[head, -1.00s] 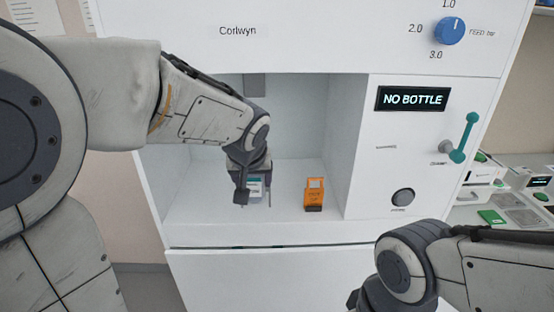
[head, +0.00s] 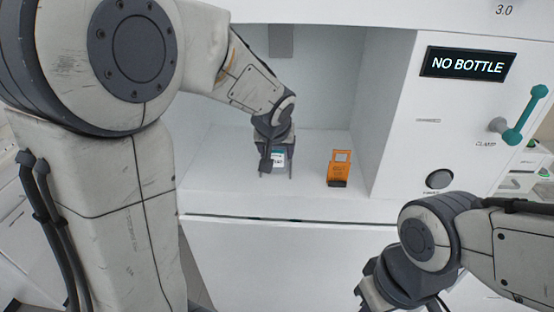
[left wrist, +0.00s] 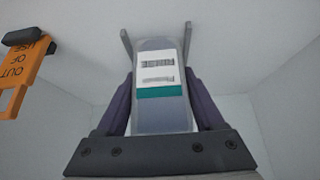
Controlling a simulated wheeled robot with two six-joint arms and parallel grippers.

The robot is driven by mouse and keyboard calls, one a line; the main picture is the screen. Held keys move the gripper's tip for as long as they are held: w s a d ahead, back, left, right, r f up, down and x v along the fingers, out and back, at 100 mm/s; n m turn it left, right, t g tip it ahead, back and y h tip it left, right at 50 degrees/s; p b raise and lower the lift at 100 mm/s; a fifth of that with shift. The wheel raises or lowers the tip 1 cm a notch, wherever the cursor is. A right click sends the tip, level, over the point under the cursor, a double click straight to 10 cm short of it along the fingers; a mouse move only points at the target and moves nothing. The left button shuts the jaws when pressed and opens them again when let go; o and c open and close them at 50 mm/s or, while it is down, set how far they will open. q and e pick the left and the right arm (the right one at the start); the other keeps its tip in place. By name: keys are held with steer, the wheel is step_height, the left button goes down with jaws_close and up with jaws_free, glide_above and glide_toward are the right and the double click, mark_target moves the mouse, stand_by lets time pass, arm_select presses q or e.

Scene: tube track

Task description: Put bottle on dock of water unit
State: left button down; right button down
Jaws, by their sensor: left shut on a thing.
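My left gripper (head: 276,168) is shut on the bottle (head: 279,158) inside the white bay of the water unit (head: 250,205). The bottle has a white label with a green band. In the left wrist view the bottle (left wrist: 160,112) lies between the two purple fingers of my left gripper (left wrist: 162,105). Two thin grey prongs (left wrist: 187,40) show beside its far end; I cannot tell whether they belong to a dock. Whether the bottle touches the bay floor is unclear. The display (head: 467,64) reads "NO BOTTLE". My right gripper (head: 375,290) is partly cut off at the bottom.
An orange "OUT OF USE" tag (head: 340,167) stands on the bay floor right of the bottle; the tag (left wrist: 22,75) also shows in the left wrist view. A teal clamp lever (head: 525,115) and a round button (head: 439,179) are on the right panel.

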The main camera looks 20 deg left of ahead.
arm_select(q)
steer(key=shift+w+a+f, duration=0.1)
steer(key=shift+w+f, duration=0.2)
steer(key=shift+f, duration=0.05)
steer(key=shift+s+r, duration=0.1)
steer(key=shift+s, duration=0.05)
steer(key=shift+f, duration=0.25)
jaws_free()
steer(key=shift+r, duration=0.1)
